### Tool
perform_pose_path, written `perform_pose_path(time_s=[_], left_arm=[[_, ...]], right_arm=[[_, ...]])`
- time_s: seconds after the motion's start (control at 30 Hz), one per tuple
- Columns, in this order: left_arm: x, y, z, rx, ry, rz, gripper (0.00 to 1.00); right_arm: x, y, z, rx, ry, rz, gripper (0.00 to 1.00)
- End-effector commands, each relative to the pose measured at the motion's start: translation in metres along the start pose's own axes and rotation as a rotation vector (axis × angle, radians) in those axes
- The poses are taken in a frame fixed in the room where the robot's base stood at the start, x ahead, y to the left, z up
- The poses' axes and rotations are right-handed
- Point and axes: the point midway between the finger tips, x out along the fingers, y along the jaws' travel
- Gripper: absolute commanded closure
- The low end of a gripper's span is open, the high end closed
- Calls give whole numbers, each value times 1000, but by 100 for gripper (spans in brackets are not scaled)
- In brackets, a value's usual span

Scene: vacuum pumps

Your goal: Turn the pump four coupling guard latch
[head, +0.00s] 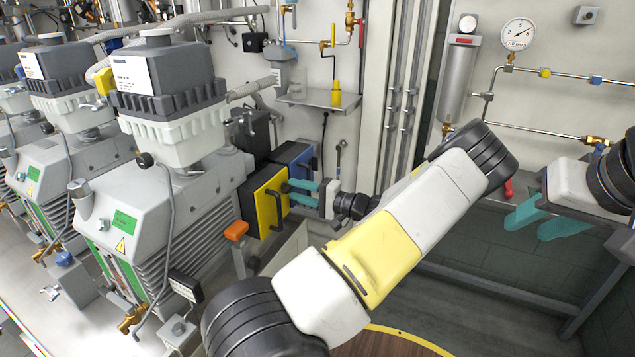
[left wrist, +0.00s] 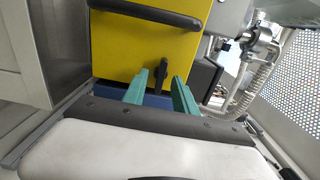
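The yellow coupling guard (head: 268,206) is at the right end of the nearest pump (head: 165,200). In the left wrist view the yellow guard (left wrist: 150,48) has a black bar handle (left wrist: 150,14) and a small black latch (left wrist: 161,72) pointing down near its lower edge. My left gripper (head: 292,192) faces the guard. In the left wrist view its teal fingers (left wrist: 158,88) are apart, one on each side of the latch, with visible gaps. The latch is too small to make out in the head view. My right gripper (head: 535,222) is empty, fingers apart, at the far right.
A blue box (head: 293,155) stands behind the guard. More pumps (head: 68,80) line up at left. Pipes and a gauge (head: 518,34) are on the back wall. In the left wrist view, hoses (left wrist: 243,85) run at right.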

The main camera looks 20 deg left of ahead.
Motion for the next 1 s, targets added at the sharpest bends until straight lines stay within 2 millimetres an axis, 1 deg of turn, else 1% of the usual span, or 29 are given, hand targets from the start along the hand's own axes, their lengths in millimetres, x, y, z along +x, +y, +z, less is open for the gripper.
perform_pose_path(time_s=[0.2, 0.53, 0.63, 0.77, 1.0], left_arm=[[-8, 0, 0, 1, 0, 0, 66], [-9, 0, 0, 1, 0, -1, 66], [-12, 0, 0, 1, 1, -1, 66], [-22, 0, 0, 1, 2, 0, 66], [-46, 0, 0, 0, 2, 1, 66]], right_arm=[[0, 0, 0, 0, 0, 0, 64], [0, 0, 0, 0, 0, 0, 64], [0, 0, 0, 0, 0, 0, 64], [0, 0, 0, 0, 0, 0, 64], [0, 0, 0, 0, 0, 0, 64]])
